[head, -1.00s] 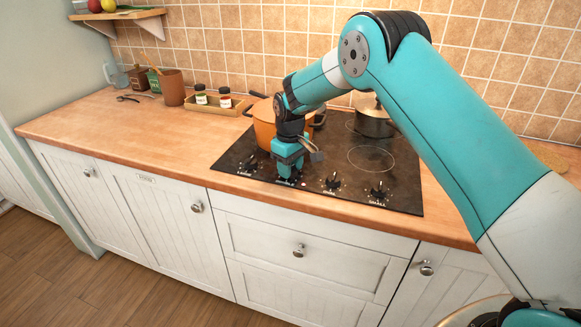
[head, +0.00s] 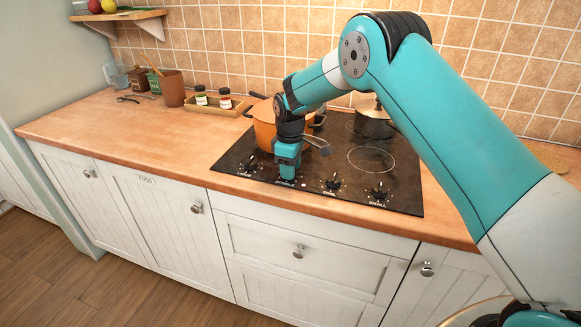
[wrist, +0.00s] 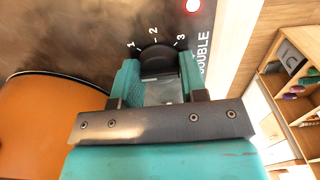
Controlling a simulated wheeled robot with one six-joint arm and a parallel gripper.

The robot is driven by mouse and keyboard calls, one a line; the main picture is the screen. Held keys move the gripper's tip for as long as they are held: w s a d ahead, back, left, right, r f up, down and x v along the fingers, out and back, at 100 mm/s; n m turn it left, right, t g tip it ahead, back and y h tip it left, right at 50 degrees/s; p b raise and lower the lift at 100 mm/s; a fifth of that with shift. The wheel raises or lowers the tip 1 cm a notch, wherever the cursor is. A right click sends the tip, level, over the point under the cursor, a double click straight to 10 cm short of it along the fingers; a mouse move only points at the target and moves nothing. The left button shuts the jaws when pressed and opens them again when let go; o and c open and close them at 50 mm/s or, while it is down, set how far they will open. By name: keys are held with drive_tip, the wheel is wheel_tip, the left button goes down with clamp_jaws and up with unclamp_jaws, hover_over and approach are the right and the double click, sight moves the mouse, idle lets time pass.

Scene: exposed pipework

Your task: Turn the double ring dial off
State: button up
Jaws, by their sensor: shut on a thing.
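The double ring dial (wrist: 158,60) is a dark round knob in the wrist view, with the marks 1, 2 and 3 around its far side and the word DOUBLE to its right. My gripper (wrist: 160,80) has one teal finger on each side of the dial and is shut on it. In the head view my gripper (head: 287,174) points down at the front edge of the black cooktop (head: 350,192) and hides most of the dial. A red light (wrist: 193,6) glows beyond the dial. The dial's pointer cannot be made out.
An orange pot (head: 264,128) stands just behind my gripper, and a dark lidded pot (head: 374,122) stands at the back right. Other dials (head: 332,183) line the cooktop's front edge. The wooden counter (head: 130,135) on the left is mostly clear.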

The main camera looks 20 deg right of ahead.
drive_tip(key=o, duration=0.9)
wheel_tip(320, 180, up, 18)
drive_tip(key=shift+f+b, duration=0.25)
drive_tip(key=shift+b, duration=0.7)
drive_tip(key=s+a+m+y, duration=0.1)
drive_tip(key=s, duration=1.2)
drive_tip(key=s+a+m+y, duration=0.1)
drive_tip(key=s+a, duration=0.1)
drive_tip(key=s, duration=1.1)
drive_tip(key=s+a+r+m+y, duration=0.1)
drive_tip(key=s+m+y, duration=0.1)
drive_tip(key=s, duration=1.1)
drive_tip(key=shift+s+a+r, duration=0.1)
drive_tip(key=shift+s+a, duration=0.1)
drive_tip(key=shift+a, duration=0.05)
